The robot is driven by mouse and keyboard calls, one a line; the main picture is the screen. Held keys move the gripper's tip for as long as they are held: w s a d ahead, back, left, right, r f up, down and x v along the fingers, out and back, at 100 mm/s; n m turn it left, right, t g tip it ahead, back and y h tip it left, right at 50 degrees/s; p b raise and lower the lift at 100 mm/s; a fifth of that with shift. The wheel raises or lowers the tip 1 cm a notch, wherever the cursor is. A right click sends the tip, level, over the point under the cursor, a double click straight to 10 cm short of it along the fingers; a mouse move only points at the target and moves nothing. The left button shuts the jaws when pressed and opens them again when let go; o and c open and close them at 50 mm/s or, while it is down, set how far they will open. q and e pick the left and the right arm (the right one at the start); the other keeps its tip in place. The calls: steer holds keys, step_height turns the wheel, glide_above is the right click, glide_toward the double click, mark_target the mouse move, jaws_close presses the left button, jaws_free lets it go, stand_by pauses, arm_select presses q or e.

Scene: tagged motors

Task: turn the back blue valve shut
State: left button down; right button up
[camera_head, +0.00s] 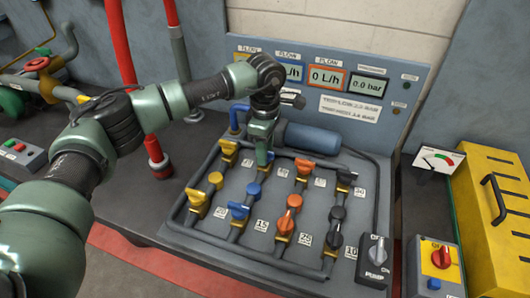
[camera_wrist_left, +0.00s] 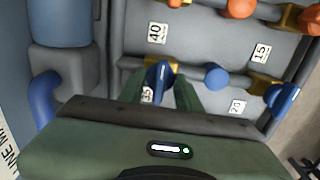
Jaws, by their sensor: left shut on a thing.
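The back blue valve (camera_wrist_left: 160,76) is between the two fingers of my left gripper (camera_wrist_left: 163,90) in the left wrist view. Its blue handle looks set roughly across its pipe there, partly hidden by the fingers. In the head view my left gripper (camera_head: 263,155) points down onto this valve (camera_head: 269,157), between the back yellow and back orange valves. The gripper is shut on the handle. The front blue valve (camera_head: 239,211) stands nearer the camera, and it also shows at the right in the left wrist view (camera_wrist_left: 283,98). My right gripper is out of view.
Back yellow (camera_head: 228,150) and orange (camera_head: 304,167) valves flank the gripped one. Black valves (camera_head: 337,215) stand at the right. A blue cylinder (camera_head: 312,138) and gauge panel (camera_head: 328,78) rise behind. A red pipe (camera_head: 122,50) stands close behind my left arm.

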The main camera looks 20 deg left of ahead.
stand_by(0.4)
arm_select(q)
steer(key=c, duration=1)
jaws_free()
steer(key=shift+o, duration=0.2)
step_height(320, 180, up, 8)
steer(key=shift+f+b, duration=0.1)
steer(key=shift+b, duration=0.55)
